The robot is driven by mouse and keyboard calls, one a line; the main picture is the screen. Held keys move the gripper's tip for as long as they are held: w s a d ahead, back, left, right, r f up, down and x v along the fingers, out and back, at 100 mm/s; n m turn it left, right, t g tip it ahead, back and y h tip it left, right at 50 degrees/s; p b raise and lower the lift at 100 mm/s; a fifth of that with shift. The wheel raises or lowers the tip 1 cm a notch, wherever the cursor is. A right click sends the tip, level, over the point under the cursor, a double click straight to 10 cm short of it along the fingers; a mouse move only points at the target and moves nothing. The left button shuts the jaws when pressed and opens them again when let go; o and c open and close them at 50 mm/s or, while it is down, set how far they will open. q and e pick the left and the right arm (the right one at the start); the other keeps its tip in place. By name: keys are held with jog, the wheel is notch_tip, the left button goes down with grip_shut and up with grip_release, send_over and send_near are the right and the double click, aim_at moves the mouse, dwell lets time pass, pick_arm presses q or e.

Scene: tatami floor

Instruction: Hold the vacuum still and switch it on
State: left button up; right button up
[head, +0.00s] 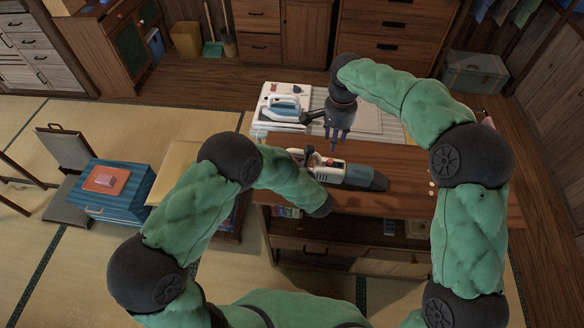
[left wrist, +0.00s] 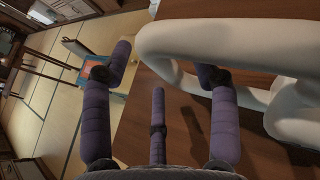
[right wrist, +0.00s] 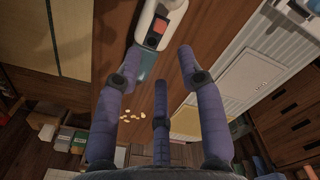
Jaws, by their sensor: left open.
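The handheld vacuum (head: 358,177), white and dark grey with a red button (head: 325,163), lies on the wooden counter (head: 410,190). In the right wrist view the red button (right wrist: 160,25) shows on its pale body at the top. In the left wrist view its white looped handle (left wrist: 190,35) is close, at the upper right. My left gripper (left wrist: 166,66) is open, one finger right by the loop; contact is unclear. In the head view my left forearm hides it. My right gripper (head: 338,140) is open and empty, pointing down above and behind the vacuum.
A blue-white iron (head: 283,104) stands on a white surface behind the counter. Small pale pieces (head: 432,190) lie on the counter at right. A blue striped box (head: 115,205) with an orange top stands at left. Tatami floor (head: 60,270) is open at lower left.

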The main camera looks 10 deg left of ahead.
aim_at(331, 160)
pick_arm(q)
jog(key=shift+x, duration=0.95)
grip_shut()
pick_arm(e)
jog(key=shift+c, duration=1.2)
pick_arm(q)
jog(key=shift+r, duration=0.1)
pick_arm(e)
notch_tip(331, 160, down, 10)
jog(key=m, duration=1.1)
grip_shut()
